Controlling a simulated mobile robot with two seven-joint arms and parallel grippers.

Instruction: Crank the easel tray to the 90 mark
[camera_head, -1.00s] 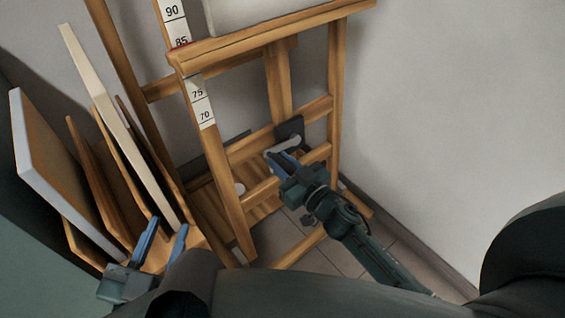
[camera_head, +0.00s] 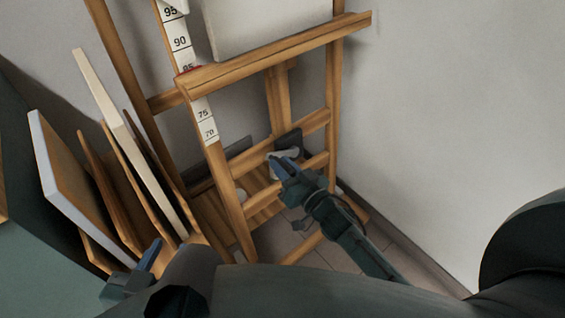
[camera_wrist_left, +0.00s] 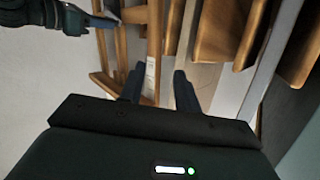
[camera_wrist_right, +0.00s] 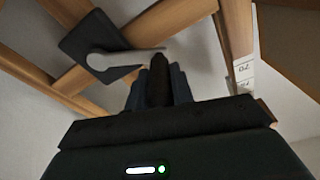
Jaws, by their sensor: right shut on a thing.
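The easel's wooden tray (camera_head: 290,50) crosses the frame in the head view. Its red marker (camera_head: 189,70) sits at the 85 label of the white scale (camera_head: 180,42), partly covering it; 90 and 95 show above. The pale crank arm (camera_wrist_right: 130,60) runs from a dark mount plate (camera_wrist_right: 88,42) to a dark handle in the right wrist view. My right gripper (camera_wrist_right: 158,85) is shut on the handle; it also shows at the crank in the head view (camera_head: 278,162). My left gripper (camera_wrist_left: 159,85) is open and empty, partly hidden by my arm in the head view.
Several panels and boards (camera_head: 80,190) lean in a rack left of the easel, close to my left gripper. A pale canvas (camera_head: 265,25) stands on the tray. Bare wall (camera_head: 440,110) lies to the right.

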